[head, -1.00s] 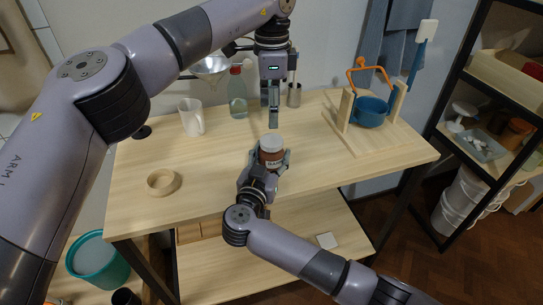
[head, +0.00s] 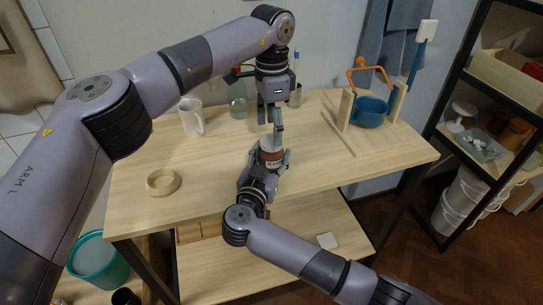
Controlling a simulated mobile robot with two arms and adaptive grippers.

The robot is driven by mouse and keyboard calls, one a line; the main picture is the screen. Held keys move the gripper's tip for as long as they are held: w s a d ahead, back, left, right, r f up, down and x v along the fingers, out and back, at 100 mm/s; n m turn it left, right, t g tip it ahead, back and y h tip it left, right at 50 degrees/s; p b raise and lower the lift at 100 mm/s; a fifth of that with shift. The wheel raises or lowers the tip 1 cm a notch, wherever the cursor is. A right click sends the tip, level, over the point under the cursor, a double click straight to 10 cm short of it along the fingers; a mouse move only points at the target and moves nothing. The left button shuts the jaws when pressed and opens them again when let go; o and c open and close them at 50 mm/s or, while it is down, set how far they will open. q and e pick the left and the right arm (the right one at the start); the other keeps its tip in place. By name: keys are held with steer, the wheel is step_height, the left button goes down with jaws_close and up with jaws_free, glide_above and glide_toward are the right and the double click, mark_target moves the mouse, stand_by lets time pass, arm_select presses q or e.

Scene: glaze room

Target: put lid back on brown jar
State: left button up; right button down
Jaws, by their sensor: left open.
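The brown jar (head: 270,159) stands upright near the middle of the workbench (head: 220,185), with a pale label on its front. A whitish lid or top (head: 269,143) shows at its upper end, partly covered by a finger; I cannot tell how it is seated. My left gripper (head: 271,125) points down just above the jar, open, its fingertips close to the whitish top. I cannot tell whether they touch it. My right gripper (head: 266,167) comes from the front, with its fingers on either side of the jar's body, and appears shut on it.
The bench right of the jar is clear.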

mark_target(271, 140)
arm_select(q)
steer(key=shift+f, duration=1.55)
steer(key=shift+c, duration=0.6)
